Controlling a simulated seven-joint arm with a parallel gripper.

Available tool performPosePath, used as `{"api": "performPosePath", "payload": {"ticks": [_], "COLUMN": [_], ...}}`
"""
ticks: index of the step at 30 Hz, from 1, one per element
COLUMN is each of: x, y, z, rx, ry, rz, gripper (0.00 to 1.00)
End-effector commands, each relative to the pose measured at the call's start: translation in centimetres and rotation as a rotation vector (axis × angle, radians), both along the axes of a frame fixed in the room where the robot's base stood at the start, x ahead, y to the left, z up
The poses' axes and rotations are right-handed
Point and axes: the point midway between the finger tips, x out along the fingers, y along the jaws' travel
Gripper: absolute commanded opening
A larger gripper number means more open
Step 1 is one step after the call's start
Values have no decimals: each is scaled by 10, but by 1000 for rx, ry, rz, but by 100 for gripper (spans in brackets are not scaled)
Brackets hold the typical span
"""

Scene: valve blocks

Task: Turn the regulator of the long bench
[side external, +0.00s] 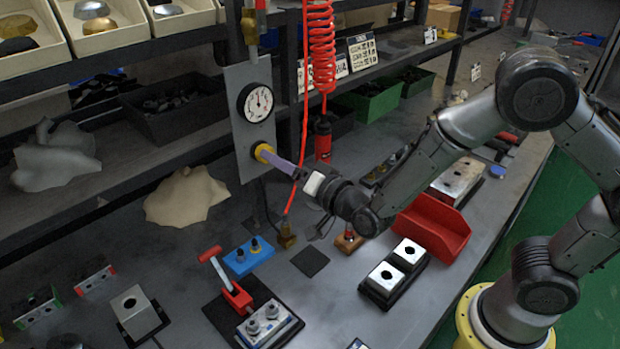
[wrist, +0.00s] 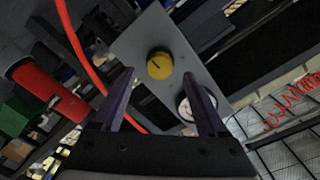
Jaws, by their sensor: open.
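The regulator is a round yellow knob (wrist: 159,65) with a dark pointer mark, on a grey upright panel (wrist: 185,70). In the side view the knob (side external: 263,152) sits low on the panel (side external: 238,100), below a white round gauge (side external: 258,102). The gauge (wrist: 186,108) is partly hidden by a finger in the wrist view. My gripper (wrist: 160,92) is open, its two purple fingers apart, with nothing between them. In the side view my gripper (side external: 278,160) points at the knob from the right, its fingertips close to it. I cannot tell whether they touch.
A red coiled hose (side external: 321,45) and a red cylinder (side external: 323,140) hang just beside my gripper. A thin red hose (wrist: 75,45) passes near the fingers. Below, the bench holds a red-handled clamp (side external: 235,285), a blue block (side external: 249,257) and a red bin (side external: 432,225).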

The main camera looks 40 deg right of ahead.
Motion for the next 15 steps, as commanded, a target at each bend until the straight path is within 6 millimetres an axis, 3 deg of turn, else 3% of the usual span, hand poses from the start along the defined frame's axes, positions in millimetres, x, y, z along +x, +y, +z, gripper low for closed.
{"api": "performPosePath", "payload": {"ticks": [9, 15], "x": [-69, -95], "y": [1, 1], "z": [1, 2], "rx": [0, 0], "ry": [1, 1], "rz": [5, 4], "gripper": [76, 76]}}
